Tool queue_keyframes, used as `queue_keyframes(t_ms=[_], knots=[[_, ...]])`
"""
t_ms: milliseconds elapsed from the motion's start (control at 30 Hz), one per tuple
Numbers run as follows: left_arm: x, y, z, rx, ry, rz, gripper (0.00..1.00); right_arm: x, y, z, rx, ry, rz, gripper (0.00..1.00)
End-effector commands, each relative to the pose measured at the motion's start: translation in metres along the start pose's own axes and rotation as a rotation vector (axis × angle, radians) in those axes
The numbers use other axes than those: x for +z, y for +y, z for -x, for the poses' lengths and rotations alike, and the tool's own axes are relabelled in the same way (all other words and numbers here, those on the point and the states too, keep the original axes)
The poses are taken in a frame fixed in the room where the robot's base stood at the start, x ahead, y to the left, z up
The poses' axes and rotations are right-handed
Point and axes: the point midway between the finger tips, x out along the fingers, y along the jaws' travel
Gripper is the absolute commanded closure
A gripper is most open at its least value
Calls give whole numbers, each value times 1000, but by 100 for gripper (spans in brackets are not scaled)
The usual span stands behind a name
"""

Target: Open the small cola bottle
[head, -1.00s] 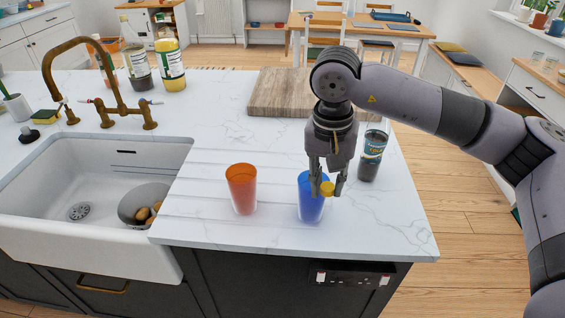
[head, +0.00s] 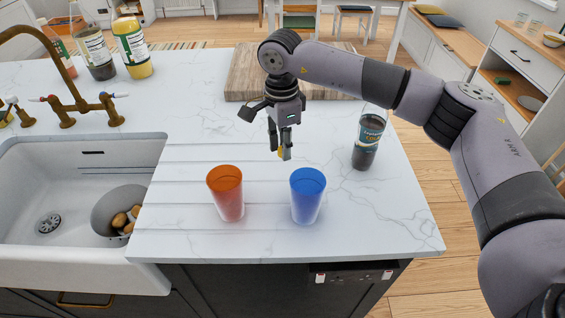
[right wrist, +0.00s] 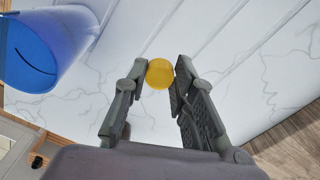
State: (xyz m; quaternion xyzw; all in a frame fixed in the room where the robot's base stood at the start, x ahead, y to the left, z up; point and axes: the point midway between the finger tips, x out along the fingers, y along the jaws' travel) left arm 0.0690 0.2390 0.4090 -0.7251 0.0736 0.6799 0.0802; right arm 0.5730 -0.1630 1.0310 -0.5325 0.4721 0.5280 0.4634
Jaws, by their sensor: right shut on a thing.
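The small cola bottle (head: 369,140) stands upright on the worktop, right of my right gripper, dark liquid in its lower part; its top shows no yellow cap. My right gripper (head: 281,153) is shut on a yellow cap (right wrist: 160,74), held above the worktop behind the cups. In the head view the cap is mostly hidden by the fingers. In the right wrist view my right gripper (right wrist: 158,85) has the cap between its fingertips, apart from the bottle. My left gripper is not in view.
An orange cup (head: 226,193) and a blue cup (head: 307,195) stand near the front edge. A wooden board (head: 243,76) lies behind. A sink (head: 75,262) with a brass tap (head: 70,105) is left. Larger bottles (head: 132,48) stand back left. Worktop between is clear.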

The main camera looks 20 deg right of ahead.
Motion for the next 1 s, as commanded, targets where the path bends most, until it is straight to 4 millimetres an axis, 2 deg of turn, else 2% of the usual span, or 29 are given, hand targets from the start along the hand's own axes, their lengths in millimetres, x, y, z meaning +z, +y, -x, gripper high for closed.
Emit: queue_keyframes(t_ms=[133, 300, 600, 967, 1000], knots=[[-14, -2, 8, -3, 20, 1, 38, 0, 0, -25, 2, 0, 0, 100], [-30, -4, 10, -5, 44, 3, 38, 1, 0, -38, 0, -1, 0, 100], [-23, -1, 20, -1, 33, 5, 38, 1, 0, -76, 1, -1, 0, 100], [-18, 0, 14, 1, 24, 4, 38, 1, -1, -83, -1, -1, 1, 100], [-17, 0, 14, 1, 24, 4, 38, 1, -1, -83, -1, -1, 1, 75]])
